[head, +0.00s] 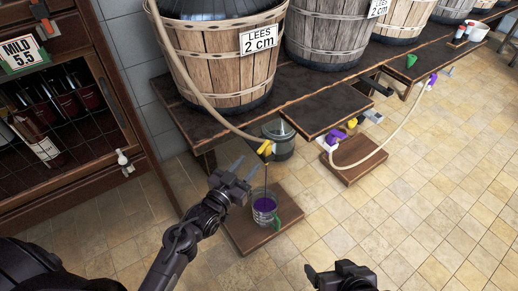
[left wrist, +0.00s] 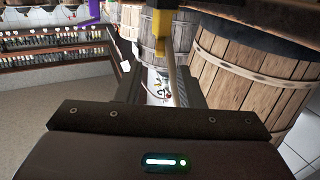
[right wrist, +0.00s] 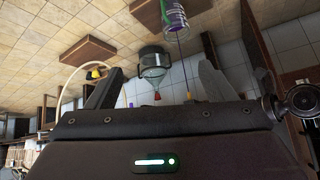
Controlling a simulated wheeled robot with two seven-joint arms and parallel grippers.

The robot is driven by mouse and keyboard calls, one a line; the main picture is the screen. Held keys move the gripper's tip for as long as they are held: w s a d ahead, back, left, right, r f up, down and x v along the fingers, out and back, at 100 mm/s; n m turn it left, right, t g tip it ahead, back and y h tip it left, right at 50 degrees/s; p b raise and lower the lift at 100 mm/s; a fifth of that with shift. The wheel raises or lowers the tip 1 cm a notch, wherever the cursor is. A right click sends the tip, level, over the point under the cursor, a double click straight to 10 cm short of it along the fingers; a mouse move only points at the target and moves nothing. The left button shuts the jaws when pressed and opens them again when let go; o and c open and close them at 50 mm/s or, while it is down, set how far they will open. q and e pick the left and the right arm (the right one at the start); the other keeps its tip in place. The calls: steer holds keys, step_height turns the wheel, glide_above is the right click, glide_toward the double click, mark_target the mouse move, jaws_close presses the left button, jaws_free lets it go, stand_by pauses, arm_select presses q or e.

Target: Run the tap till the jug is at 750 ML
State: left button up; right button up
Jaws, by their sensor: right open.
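The clear jug (head: 265,208) with a green handle stands on a low wooden board (head: 236,232) on the floor and holds purple liquid. Its level marks are too small to read. The yellow tap (head: 265,148) at the hose end is above the jug, with a thin dark stream running down into it. The jug (right wrist: 176,20) and stream also show in the right wrist view. My left gripper (head: 241,178) is left of the tap and stream, apart from them, its fingers apart and empty. The tap (left wrist: 161,22) is ahead in the left wrist view. My right gripper (head: 338,276) is open, empty, low at the front.
The tap's hose (head: 194,90) comes from a barrel (head: 215,62) labelled "LEES 2 cm" on the dark bench (head: 330,105). A lidded glass vessel (head: 280,140) is behind the tap. Another board (head: 355,167) with purple and yellow parts lies to the right. The floor between is clear.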

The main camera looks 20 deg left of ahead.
mark_target(258, 153)
arm_select(q)
steer(key=b+x, duration=0.1)
steer(key=x, duration=0.5)
steer(key=shift+f, duration=0.1)
steer(key=shift+w, duration=0.2)
arm_select(e)
steer(key=w+a+r+t+y, duration=0.1)
steer(key=w+r+t+y, duration=0.1)
steer(key=w+r+t, duration=0.3)
step_height(258, 153, up, 4)
steer(key=shift+w+a+t, duration=0.3)
steer(key=shift+w+a, duration=0.1)
steer(key=shift+w, duration=0.85)
arm_select(q)
jaws_close()
